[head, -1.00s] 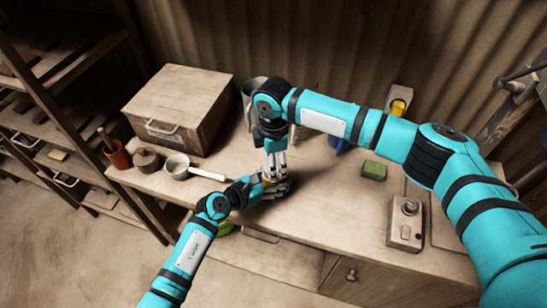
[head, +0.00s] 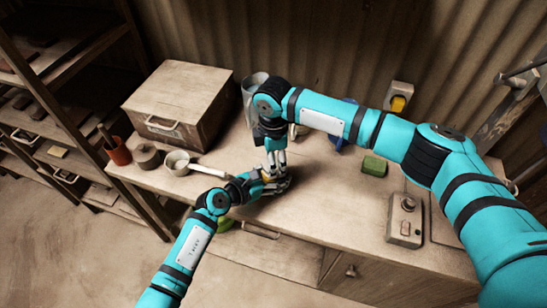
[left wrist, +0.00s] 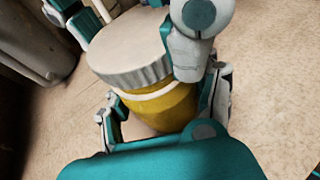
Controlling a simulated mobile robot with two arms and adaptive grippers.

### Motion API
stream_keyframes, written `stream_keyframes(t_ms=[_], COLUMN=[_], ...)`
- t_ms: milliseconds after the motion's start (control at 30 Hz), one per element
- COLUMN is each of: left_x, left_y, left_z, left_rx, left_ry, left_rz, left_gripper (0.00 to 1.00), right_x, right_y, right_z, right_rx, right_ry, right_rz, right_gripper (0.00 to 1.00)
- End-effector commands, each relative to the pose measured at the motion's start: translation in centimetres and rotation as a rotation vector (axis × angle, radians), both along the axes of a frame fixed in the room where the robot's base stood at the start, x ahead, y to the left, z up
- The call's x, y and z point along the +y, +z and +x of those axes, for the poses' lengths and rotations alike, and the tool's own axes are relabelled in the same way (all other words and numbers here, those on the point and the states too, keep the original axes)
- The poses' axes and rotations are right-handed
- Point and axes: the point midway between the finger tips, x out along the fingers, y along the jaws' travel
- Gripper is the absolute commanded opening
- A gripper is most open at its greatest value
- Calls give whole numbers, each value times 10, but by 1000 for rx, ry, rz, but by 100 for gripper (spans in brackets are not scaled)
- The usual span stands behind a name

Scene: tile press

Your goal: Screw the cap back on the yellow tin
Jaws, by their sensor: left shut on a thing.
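The yellow tin (left wrist: 165,108) stands on the bench in the left wrist view, with a pale ring at its neck. The ridged grey cap (left wrist: 130,55) sits over its top, with the ring showing below it. My left gripper (head: 268,184) is shut on the tin's body, its fingers at either side in the left wrist view (left wrist: 160,118). My right gripper (head: 275,158) comes down from above; one of its fingers lies against the cap's right side. The far side of the cap is hidden, so its grip is unclear. In the head view the grippers mostly cover the tin.
A large box (head: 180,97), a saucepan (head: 178,163), a lidded pot (head: 147,156) and a reddish pot (head: 118,152) stand to the left. A metal jug (head: 253,88) is behind my right gripper. A green block (head: 374,166) and a control box (head: 405,219) are to the right.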

Motion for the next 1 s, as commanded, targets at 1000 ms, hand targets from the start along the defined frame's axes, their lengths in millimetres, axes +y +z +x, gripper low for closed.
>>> stream_keyframes(t_ms=[1000], left_x=[1], left_y=[-1], left_z=[0], left_rx=[1], left_ry=[0], left_rz=[1], left_gripper=[0], right_x=[2], right_y=[-6], right_z=[-2], right_rx=[12], right_ry=[-2035], right_rz=[-1], right_gripper=[46])
